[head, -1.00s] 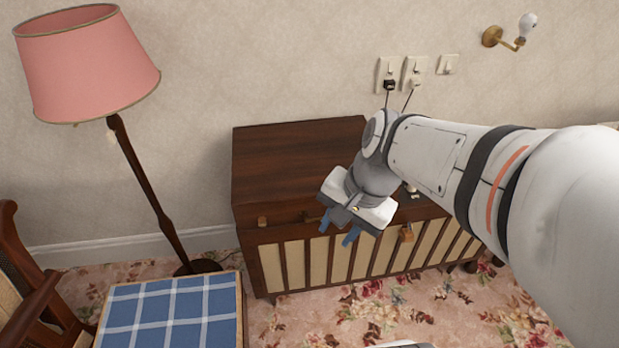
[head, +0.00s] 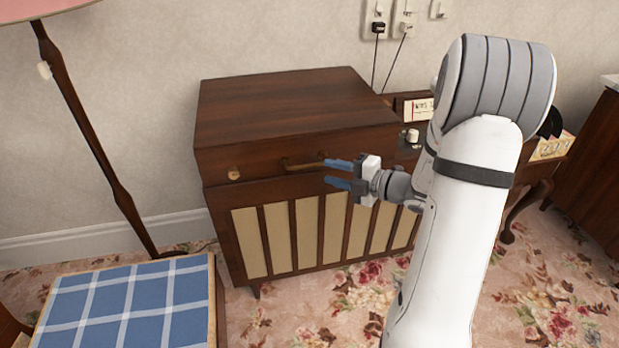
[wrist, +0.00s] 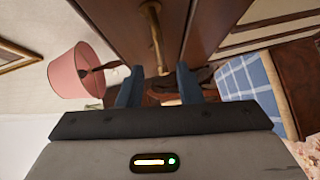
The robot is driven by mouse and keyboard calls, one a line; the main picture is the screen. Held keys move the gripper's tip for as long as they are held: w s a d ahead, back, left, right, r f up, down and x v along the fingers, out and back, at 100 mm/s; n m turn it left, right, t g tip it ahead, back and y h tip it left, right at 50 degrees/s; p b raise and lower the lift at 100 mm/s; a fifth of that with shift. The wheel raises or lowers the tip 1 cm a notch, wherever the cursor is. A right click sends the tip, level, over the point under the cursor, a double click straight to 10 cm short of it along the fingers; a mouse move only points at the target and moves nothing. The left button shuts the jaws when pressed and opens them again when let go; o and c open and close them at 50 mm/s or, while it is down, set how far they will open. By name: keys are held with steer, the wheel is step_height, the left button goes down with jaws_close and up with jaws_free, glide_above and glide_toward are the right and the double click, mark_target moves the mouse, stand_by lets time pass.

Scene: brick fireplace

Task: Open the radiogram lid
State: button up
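The radiogram (head: 290,105) is a dark wooden cabinet against the wall, with a slatted cream front. Its lid looks shut. A brass bar handle (head: 304,164) is on the upper front, with a small round knob (head: 234,174) to its left. My gripper (head: 338,173) points left at the right end of the handle, its blue fingers spread one above the other. In the wrist view the handle (wrist: 152,30) runs toward the gap between the open fingers (wrist: 158,88). I cannot tell whether they touch it.
A stool with a blue checked top (head: 130,305) stands front left, and a floor lamp (head: 90,150) behind it. A small side table (head: 530,178) and a dark cabinet (head: 595,150) are to the right. Flowered carpet (head: 300,310) lies clear before the radiogram.

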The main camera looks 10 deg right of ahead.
mark_target(309, 166)
steer(key=b+x, duration=0.2)
steer(key=x, duration=0.5)
steer(key=shift+w+a, duration=0.2)
steer(key=shift+w, duration=0.1)
steer(key=shift+c, duration=0.2)
jaws_close()
steer(key=shift+f, duration=0.1)
